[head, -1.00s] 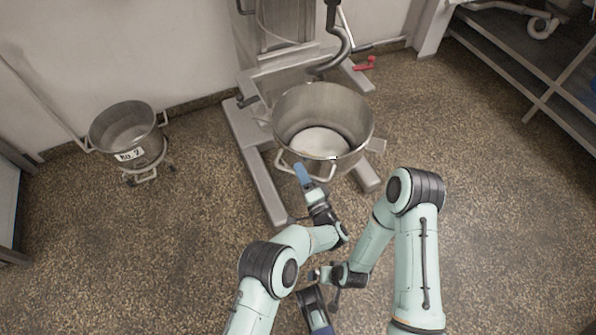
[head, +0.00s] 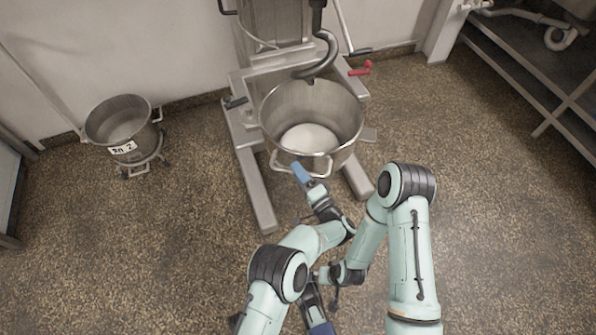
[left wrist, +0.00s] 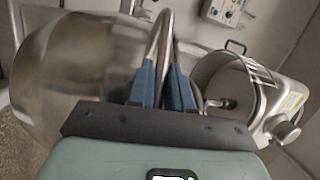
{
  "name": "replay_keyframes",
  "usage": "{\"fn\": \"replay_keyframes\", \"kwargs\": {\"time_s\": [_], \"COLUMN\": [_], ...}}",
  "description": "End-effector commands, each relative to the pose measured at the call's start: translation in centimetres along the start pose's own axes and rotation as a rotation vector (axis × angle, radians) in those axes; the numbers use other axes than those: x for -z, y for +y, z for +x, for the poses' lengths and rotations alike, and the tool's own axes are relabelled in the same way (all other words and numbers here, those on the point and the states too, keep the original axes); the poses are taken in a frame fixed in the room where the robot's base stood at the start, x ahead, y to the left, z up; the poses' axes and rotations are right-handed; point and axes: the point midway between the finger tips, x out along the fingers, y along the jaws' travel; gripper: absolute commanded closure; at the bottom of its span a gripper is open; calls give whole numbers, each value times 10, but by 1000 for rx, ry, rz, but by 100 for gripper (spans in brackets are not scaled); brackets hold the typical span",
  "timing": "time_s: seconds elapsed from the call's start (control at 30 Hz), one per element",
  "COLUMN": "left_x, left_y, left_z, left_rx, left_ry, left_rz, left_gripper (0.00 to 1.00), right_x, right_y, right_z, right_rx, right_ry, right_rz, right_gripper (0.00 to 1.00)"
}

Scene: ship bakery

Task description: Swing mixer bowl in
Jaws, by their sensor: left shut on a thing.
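The steel mixer bowl (head: 313,112) sits between the legs of the floor mixer (head: 238,150), under the curved dough hook (head: 322,62). White dough or flour lies in its bottom. My left gripper (head: 300,172) is at the bowl's front handle (head: 322,168). In the left wrist view its blue fingers (left wrist: 165,85) are shut on the steel handle loop (left wrist: 160,42), with the bowl wall (left wrist: 80,75) on the left.
A smaller labelled bowl (head: 122,122) on a wheeled dolly stands at the left by the wall. A red-handled lever (head: 361,69) sticks out at the mixer's right. A metal rack (head: 535,85) stands at the far right.

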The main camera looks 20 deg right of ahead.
Motion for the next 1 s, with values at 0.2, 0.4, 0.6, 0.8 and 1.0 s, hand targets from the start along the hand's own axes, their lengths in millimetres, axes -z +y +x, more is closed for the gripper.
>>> {"fn": "replay_keyframes", "kwargs": {"time_s": [0.2, 0.4, 0.6, 0.8, 1.0], "left_x": [2, 2, 2, 2, 1], "left_y": [0, 0, 0, 0, 0], "left_z": [-1, -1, -1, -1, -1], "left_rx": [1, 2, 2, 2, 1], "left_ry": [-3, -6, -6, -7, -9], "left_rz": [1, 1, 1, 1, 1], "left_gripper": [100, 100, 100, 61, 61], "right_x": [-2, -2, -2, -2, -2], "right_y": [1, 2, 2, 1, 1], "right_z": [1, 1, 1, 1, 1], "right_rx": [-2, -3, -3, -3, -3], "right_ry": [-5, -6, -6, -6, -5], "right_rz": [2, 2, 1, 1, 1], "right_gripper": [0, 0, 0, 0, 0]}}
